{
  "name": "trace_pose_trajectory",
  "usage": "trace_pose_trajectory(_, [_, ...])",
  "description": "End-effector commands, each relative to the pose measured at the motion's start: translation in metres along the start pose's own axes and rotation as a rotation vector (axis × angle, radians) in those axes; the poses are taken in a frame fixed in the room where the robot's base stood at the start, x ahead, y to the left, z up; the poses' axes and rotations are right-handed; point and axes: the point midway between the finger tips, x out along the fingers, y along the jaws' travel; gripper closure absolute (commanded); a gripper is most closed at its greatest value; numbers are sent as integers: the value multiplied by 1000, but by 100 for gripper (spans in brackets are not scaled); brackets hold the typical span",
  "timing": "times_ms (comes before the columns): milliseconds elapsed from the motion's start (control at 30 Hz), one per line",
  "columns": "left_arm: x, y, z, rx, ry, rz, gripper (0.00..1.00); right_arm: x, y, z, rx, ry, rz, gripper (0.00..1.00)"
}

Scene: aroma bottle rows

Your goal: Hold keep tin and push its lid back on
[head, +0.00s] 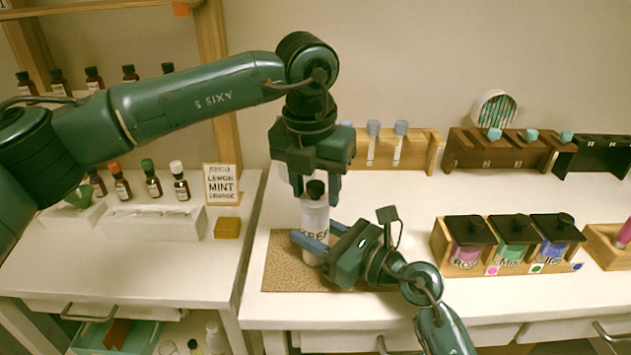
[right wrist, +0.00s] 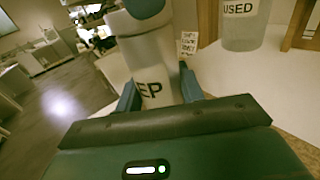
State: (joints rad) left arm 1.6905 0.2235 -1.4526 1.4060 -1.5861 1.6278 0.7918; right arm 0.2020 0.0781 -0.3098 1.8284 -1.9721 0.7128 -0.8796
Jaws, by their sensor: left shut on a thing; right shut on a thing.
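The keep tin (head: 315,218), a pale cylinder lettered KEEP, stands upright over the cork mat. My right gripper (head: 322,240) is shut around its lower body from the right. The tin also shows between the fingers in the right wrist view (right wrist: 150,62), with "EP" readable. My left gripper (head: 316,194) points down from above and is shut on the lid. I cannot tell whether the lid is fully seated, as its lower edge is small and close to the tin's mouth.
The cork mat (head: 283,272) lies at the front of the white table. A rack of black-lidded jars (head: 467,270) stands to the right. Wooden racks (head: 425,155) line the back. A jar lettered USED (right wrist: 243,30) shows in the right wrist view. A small card sign (head: 222,184) stands left.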

Motion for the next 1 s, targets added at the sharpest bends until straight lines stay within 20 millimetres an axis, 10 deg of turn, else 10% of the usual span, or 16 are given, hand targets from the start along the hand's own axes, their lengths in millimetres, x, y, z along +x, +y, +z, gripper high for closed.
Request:
trace_pose_trajectory(67, [2,0,0,0,1,0,77,0,0,-1,1,1,1,100])
trace_pose_trajectory(100, [2,0,0,0,0,1,54,0,0,-1,1,1,1,100])
trace_pose_trajectory(400, [2,0,0,0,0,0,31,0,0,-1,1,2,1,100])
trace_pose_trajectory(733, [-7,0,0,0,-3,0,31,0,0,-1,2,2,1,100])
trace_pose_trajectory(1000, [-60,0,0,0,-4,1,31,0,0,-1,1,2,1,100])
